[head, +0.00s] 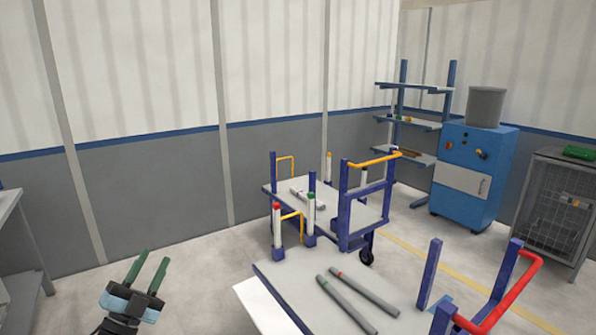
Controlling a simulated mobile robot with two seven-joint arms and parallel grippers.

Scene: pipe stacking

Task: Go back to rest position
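My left gripper (150,272) is in the lower left of the head view. Its two green fingers point up and stand apart with nothing between them. It is left of the carts, over the floor, touching nothing visible. My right gripper is not in view. Two grey pipes lie side by side on the near cart (285,283): a green-banded pipe (345,305) and a red-banded pipe (362,291).
The near cart has a red handle (512,290), the far cart an orange one (373,160). Blue posts rise from both. A blue cabinet (470,178), a shelf rack (410,123) and a mesh cage (556,208) stand behind right. A table (8,205) edges in at left. Floor between is clear.

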